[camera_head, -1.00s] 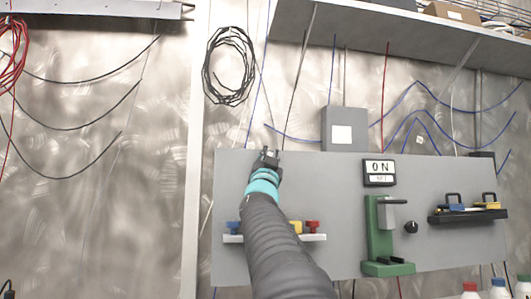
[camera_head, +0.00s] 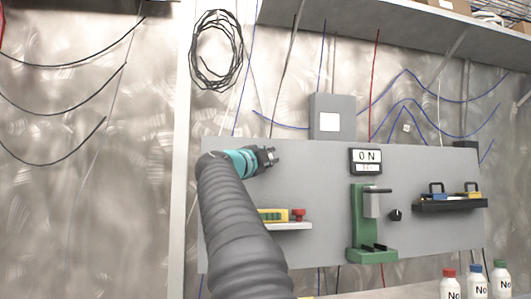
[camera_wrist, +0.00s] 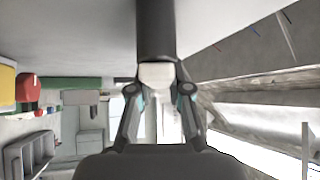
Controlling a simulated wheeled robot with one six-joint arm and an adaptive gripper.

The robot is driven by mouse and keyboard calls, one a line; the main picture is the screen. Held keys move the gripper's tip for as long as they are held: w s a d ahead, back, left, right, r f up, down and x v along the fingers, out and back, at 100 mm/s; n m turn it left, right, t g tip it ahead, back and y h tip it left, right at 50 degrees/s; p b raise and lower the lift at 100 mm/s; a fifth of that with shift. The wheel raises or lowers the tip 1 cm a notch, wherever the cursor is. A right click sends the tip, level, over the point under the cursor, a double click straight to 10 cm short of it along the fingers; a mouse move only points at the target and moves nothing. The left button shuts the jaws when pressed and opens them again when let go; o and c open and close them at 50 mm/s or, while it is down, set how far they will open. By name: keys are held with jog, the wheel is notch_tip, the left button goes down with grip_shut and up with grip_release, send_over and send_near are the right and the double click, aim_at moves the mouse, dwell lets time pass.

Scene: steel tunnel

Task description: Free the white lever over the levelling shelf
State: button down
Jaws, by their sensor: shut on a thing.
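My gripper (camera_head: 270,156) is in front of the upper left of the grey panel, above the levelling shelf, and points right. In the wrist view its fingers (camera_wrist: 159,88) are shut on a white block, which I take for the white lever (camera_wrist: 157,75). It sits at the end of a thick dark bar (camera_wrist: 155,30) coming in from the top. The lever cannot be made out in the head view. The white levelling shelf (camera_head: 292,227) is partly hidden by my arm. A yellow level (camera_head: 273,215) and a red knob (camera_head: 298,215) are on it.
Right of my gripper are an ON sign (camera_head: 365,161), a green stand (camera_head: 358,225), a black dial (camera_head: 396,215) and a black tray (camera_head: 450,204) with padlock-like blocks. Bottles (camera_head: 475,284) stand at the lower right. The panel (camera_head: 315,190) between gripper and sign is clear.

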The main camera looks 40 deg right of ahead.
jog(key=shift+d+f+m+g+y, duration=0.1)
jog(key=shift+f+m+g+y, duration=0.5)
jog(key=shift+m, duration=0.25)
jog(key=shift+d+f+m+g+y, duration=0.1)
jog(key=shift+f+m+g+y, duration=0.25)
jog(key=shift+m+y, duration=0.45)
jog(key=shift+f, duration=0.15)
jog(key=c, duration=1.1)
grip_release()
jog(key=shift+s, duration=0.1)
jog(key=v, duration=1.2)
jog(key=shift+f, duration=0.1)
